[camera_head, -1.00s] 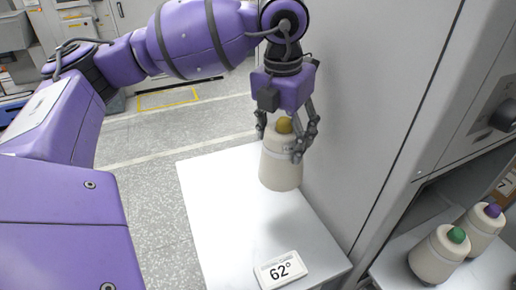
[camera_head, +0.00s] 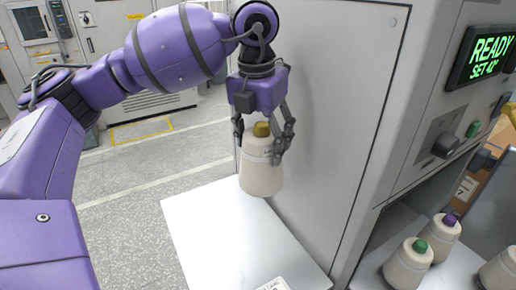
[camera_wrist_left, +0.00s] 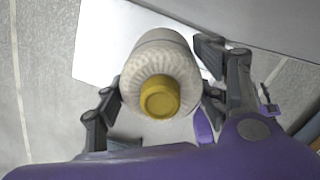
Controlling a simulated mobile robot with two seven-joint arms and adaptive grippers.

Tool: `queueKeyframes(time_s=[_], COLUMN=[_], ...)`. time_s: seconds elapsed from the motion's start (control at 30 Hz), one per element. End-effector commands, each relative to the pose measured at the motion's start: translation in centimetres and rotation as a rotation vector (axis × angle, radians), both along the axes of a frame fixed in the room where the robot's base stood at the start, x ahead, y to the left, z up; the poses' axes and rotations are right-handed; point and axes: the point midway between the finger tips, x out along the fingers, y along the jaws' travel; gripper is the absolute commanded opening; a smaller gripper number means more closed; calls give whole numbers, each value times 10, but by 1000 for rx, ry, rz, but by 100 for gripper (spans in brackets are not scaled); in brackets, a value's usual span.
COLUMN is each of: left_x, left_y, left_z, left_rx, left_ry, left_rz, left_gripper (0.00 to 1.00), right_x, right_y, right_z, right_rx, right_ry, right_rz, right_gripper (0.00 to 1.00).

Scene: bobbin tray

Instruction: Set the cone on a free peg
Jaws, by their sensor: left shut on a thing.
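The cream cone (camera_head: 261,178) with a mustard-yellow top hangs upright in my left gripper (camera_head: 258,149), against the side of the grey machine in the picture. My left gripper is shut around its upper part, one finger on each side. The cone seems to be above the back of the white table, though the gap is hard to judge. In the left wrist view I look down on the cone (camera_wrist_left: 160,50) between the fingers. No bare peg can be made out. My right gripper is out of view.
A grey machine (camera_head: 335,120) with a green READY display (camera_head: 490,58) stands to the right. Its lower bay holds a green-topped cone (camera_head: 408,266), a purple-topped cone (camera_head: 440,236) and a partly cut-off cone (camera_head: 498,270). The white table (camera_head: 215,240) is mostly clear, with a label card (camera_head: 272,285) in front.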

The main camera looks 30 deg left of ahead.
Motion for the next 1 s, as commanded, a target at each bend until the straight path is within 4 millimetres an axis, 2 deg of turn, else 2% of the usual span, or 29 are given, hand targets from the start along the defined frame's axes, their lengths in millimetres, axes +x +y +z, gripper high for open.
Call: queueKeyframes(time_s=[0.03, 0.4, 0.7, 0.83, 1.0], left_x=[0, -1, -1, -1, 0], left_y=[-1, -1, -1, 0, 0], left_z=[13, 57, 92, 105, 108], left_rx=[-2, -1, -1, -1, -1], left_ry=[-8, -10, -10, -8, -3], left_rz=[0, 0, 0, 0, 0], left_gripper=[8, 8, 8, 8, 8], right_x=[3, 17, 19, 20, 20], right_y=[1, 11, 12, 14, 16], right_z=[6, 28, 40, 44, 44], right_rx=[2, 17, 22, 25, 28], right_ry=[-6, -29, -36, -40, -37], right_rz=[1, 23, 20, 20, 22], right_gripper=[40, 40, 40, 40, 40])
